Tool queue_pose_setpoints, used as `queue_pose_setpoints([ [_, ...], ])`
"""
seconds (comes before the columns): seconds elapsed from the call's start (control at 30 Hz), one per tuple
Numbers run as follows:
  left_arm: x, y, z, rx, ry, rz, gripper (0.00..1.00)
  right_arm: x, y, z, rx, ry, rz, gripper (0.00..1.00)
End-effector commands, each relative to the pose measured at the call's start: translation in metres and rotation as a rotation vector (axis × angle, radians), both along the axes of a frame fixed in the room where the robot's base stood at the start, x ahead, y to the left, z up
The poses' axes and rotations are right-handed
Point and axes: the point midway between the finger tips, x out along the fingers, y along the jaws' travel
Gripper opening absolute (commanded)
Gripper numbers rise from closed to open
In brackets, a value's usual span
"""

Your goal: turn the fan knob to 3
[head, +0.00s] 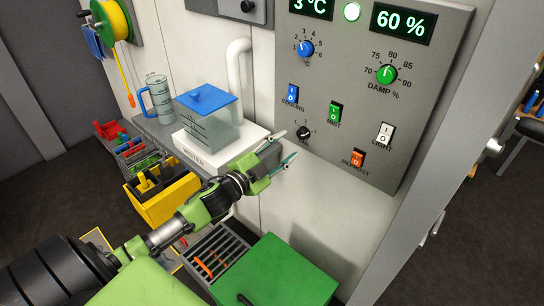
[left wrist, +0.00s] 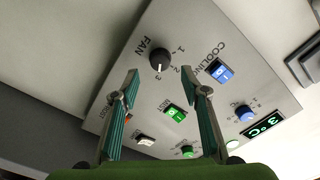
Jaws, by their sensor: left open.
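The fan knob (head: 304,133) is a small black dial low on the left of the grey control panel (head: 440,120). In the left wrist view the fan knob (left wrist: 159,60) shows a white pointer line that appears to face the 3 mark. My left gripper (head: 286,147) is open and empty, just left of and below the knob in the head view. In the left wrist view its fingertips (left wrist: 160,80) are spread, with the knob seen between and beyond them. The fingers appear apart from the knob. My right gripper is not in view.
Around the knob are the blue cooling switch (head: 292,94), green mist switch (head: 335,112) and orange exhaust switch (head: 357,158). Above are a blue dial (head: 306,49) and a green dial (head: 386,74). A blue-lidded water tank (head: 208,122) stands left of the gripper; a green box (head: 275,275) is below.

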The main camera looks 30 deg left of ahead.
Motion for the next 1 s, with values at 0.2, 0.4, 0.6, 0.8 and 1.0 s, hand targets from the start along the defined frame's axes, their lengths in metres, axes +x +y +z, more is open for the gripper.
queue_pose_setpoints([
  [0.2,-0.037,0.005,-0.001,-0.001,0.002,-0.001,0.41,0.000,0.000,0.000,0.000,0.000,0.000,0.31],
  [0.4,-0.055,0.008,0.000,0.001,0.001,-0.001,0.41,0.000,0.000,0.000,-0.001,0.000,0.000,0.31],
  [0.6,-0.059,0.008,0.000,0.001,-0.001,-0.001,0.41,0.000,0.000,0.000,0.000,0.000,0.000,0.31],
  [0.8,-0.058,0.008,0.000,0.001,-0.001,-0.001,0.41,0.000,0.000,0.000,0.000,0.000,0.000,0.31],
  [1.0,-0.058,0.008,0.000,0.001,-0.002,0.000,0.41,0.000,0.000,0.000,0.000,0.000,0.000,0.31],
])
